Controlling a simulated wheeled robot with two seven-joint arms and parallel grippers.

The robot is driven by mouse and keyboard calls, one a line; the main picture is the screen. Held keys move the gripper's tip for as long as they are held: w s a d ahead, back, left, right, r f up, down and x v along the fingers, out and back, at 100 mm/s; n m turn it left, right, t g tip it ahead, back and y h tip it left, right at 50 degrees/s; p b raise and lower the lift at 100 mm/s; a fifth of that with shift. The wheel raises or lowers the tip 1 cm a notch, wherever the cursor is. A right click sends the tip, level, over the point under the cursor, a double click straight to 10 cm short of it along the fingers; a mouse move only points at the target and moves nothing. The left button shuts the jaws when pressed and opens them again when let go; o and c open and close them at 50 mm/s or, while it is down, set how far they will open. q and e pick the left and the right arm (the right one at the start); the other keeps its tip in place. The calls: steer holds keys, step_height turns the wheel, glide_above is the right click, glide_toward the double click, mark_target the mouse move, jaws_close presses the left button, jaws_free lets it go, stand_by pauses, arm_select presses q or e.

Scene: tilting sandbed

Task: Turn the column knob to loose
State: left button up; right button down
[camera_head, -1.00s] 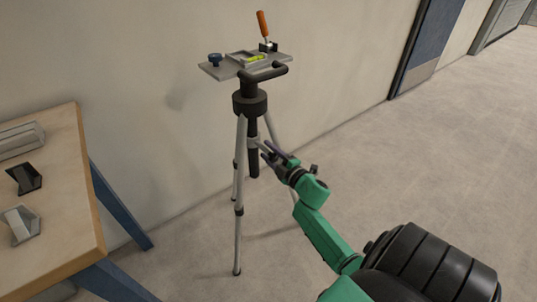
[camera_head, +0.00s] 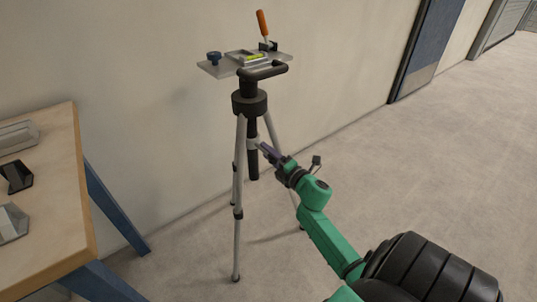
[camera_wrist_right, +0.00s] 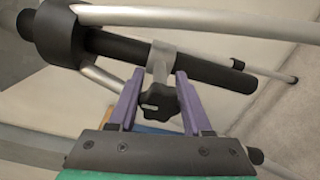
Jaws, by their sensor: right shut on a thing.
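A tripod (camera_head: 238,205) with grey legs and a black centre column (camera_head: 253,165) stands upright by the wall. In the right wrist view the black column knob (camera_wrist_right: 158,100) sits on a grey collar (camera_wrist_right: 161,58) around the column. My right gripper (camera_head: 264,148) reaches the collar from the right. In the wrist view its purple fingers (camera_wrist_right: 158,92) lie on either side of the knob, shut on it. In the head view the gripper hides the knob. My left gripper is in neither view.
The tripod head carries a plate (camera_head: 215,69) with a yellow-green level (camera_head: 254,56), a blue knob (camera_head: 214,57) and an orange-handled clamp (camera_head: 262,24). A wooden table (camera_head: 62,190) stands at the left. The floor at right is clear.

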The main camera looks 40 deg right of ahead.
steer(key=shift+c, duration=1.8)
jaws_free()
steer(key=shift+s, duration=0.25)
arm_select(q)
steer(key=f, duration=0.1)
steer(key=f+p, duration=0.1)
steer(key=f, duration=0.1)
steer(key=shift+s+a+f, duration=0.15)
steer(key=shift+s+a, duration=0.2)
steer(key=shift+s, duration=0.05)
arm_select(e)
steer(key=s, duration=1.4)
steer(key=shift+a, duration=0.15)
